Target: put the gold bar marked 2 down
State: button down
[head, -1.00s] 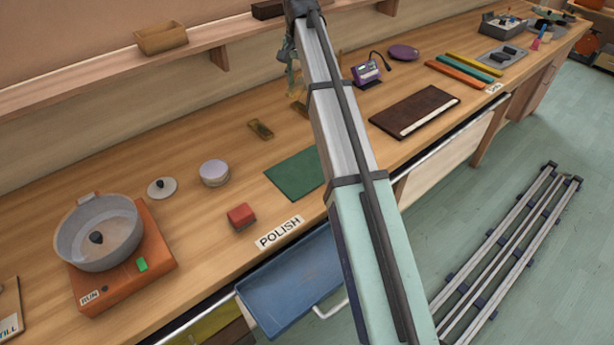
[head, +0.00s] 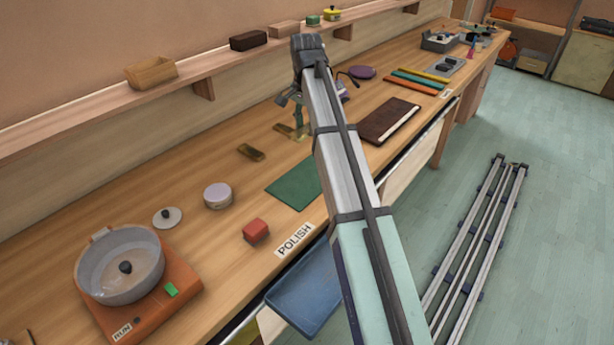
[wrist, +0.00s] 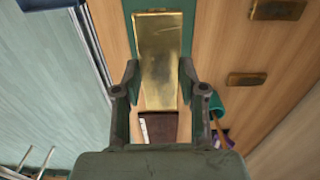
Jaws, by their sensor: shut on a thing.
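My gripper (wrist: 158,76) is shut on a gold bar (wrist: 160,45), its fingers on either side of it in the wrist view. No number is readable on its visible face. In that view the bar overlaps the green mat (wrist: 128,8); I cannot tell whether it touches. In the head view my gripper (head: 298,118) is partly behind my arm, above the bench beyond the green mat (head: 295,185). Two other gold bars lie on the wood, one (wrist: 278,10) at the top right and one (wrist: 247,79) below it; a gold bar (head: 251,152) also shows in the head view.
A dark brown board (head: 390,122) lies right of the mat. A red block (head: 256,230), a round tin (head: 218,195) and a pan (head: 120,268) on an orange burner stand to the left. Bare wood surrounds the bars.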

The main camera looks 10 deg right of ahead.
aim_at(306, 180)
notch_tip(306, 180, down, 18)
jog(key=p, duration=0.3)
jog(key=shift+s+a+r, duration=0.1)
dwell(0.4)
jog(key=c, duration=0.7)
grip_release()
jog(key=shift+o, duration=0.2)
notch_tip(306, 180, up, 12)
jog(key=b, duration=0.2)
